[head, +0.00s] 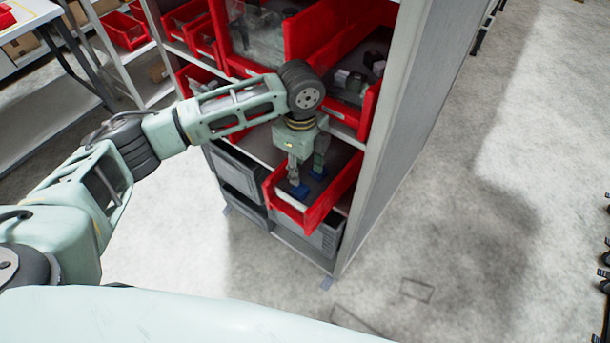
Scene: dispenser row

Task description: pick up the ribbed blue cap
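My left gripper (308,182) points down into an open red bin (317,213) low on the shelf rack. My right gripper is not in view.
The rack's grey side panel (408,130) stands just right of the bin. Another red bin with dark parts (366,107) sits above. Grey crates (238,172) are at lower left. The floor (480,230) on the right is mostly clear.

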